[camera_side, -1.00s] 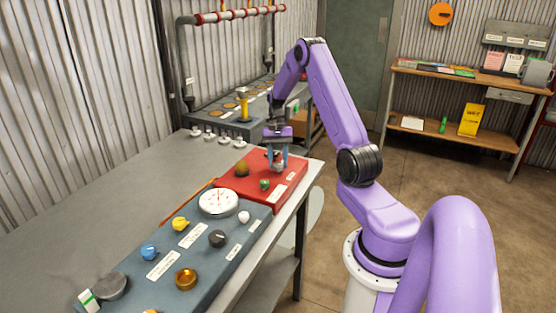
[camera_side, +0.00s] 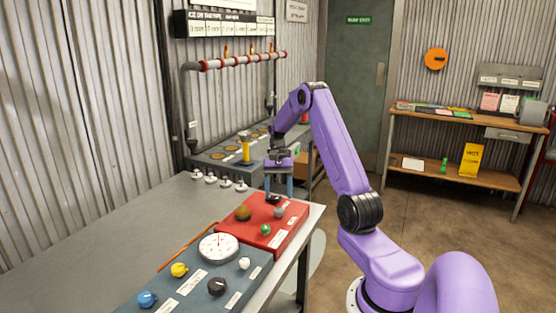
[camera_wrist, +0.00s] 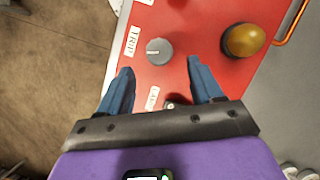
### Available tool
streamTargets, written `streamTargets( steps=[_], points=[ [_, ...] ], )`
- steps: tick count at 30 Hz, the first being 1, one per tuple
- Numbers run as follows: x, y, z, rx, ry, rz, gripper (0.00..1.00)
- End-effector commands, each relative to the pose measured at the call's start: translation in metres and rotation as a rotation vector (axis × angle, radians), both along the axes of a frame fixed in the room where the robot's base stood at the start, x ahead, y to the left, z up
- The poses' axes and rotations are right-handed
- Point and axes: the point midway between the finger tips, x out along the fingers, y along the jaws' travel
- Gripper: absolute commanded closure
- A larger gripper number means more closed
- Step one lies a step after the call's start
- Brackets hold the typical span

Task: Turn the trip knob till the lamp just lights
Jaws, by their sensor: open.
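The trip knob (camera_wrist: 159,51) is a round grey knob with a pale pointer line, beside a label reading TRIP on the red panel. It also shows in the side view (camera_side: 279,212). The lamp (camera_wrist: 243,40) is an amber dome on the same panel; it looks dull brown, with no clear glow, in the side view (camera_side: 243,213). My gripper (camera_wrist: 160,66) is open and empty, fingers apart. In the side view my gripper (camera_side: 279,191) hangs over the far part of the panel, apart from the trip knob. The knob's face is unobstructed.
The red panel (camera_side: 285,229) also carries a green knob (camera_side: 265,230) and a dark knob (camera_side: 273,199) near my fingers. A blue-grey panel with a white dial (camera_side: 218,247) and several knobs lies nearer. An orange rod (camera_side: 186,247) runs beside the panels. The grey bench (camera_side: 110,246) is clear at left.

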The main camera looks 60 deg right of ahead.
Motion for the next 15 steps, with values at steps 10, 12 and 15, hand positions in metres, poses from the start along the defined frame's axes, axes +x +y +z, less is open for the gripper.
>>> streamTargets(
  steps=[10, 12, 15],
  points=[
    [0.014, -0.024, 0.067, -0.004, -0.003, 0.001, 0.34],
    [0.016, -0.029, 0.077, -0.003, -0.002, 0.001, 0.34],
    [0.019, -0.034, 0.091, -0.003, -0.001, 0.0, 0.34]
  ],
)
